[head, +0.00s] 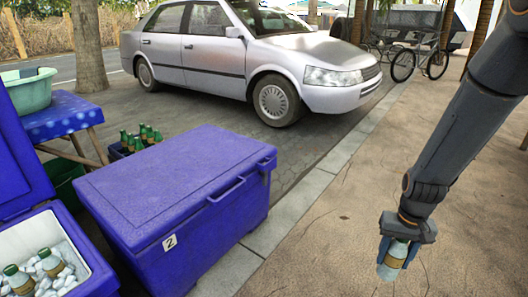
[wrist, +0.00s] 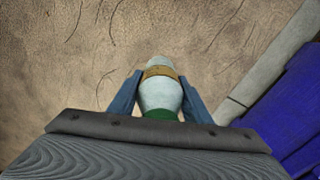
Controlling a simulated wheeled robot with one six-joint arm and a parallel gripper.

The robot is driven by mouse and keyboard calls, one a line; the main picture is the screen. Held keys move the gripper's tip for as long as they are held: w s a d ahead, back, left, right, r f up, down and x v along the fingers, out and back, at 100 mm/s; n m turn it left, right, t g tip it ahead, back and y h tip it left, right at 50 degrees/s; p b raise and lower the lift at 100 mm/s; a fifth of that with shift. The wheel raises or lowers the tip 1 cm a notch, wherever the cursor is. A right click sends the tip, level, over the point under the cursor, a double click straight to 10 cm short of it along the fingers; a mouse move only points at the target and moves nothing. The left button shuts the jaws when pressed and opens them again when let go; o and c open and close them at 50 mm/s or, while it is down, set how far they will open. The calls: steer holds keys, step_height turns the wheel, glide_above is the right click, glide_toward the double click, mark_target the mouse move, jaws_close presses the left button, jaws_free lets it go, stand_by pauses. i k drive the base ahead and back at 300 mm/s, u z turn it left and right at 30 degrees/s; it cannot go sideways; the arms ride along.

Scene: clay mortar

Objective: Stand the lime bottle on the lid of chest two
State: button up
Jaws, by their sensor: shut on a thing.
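My gripper (head: 402,240) is shut on a bottle, taken as the lime bottle (head: 391,266). It is pale, with a tan label and some green near my palm. It hangs below my gripper in the head view, above the sandy ground at the right. In the wrist view the bottle (wrist: 160,95) sits between the two blue fingers of my gripper (wrist: 160,100). Chest two (head: 205,225) is a blue cooler with a "2" label, left of my gripper and well apart. Its lid (head: 165,185) is shut and its top is bare. In the wrist view, a blue chest side (wrist: 290,115) shows at right.
An open blue chest (head: 90,255) with ice and pale bottles stands at lower left. A crate of green bottles (head: 140,138) is behind chest two. A blue table (head: 70,115) holds a green basin (head: 28,90). A silver car (head: 230,60) is parked behind. Sandy ground at right is clear.

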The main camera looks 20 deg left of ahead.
mark_target(166, 185)
steer(key=z, duration=0.6)
steer(key=i, duration=1.65)
steer(key=u, duration=2.55)
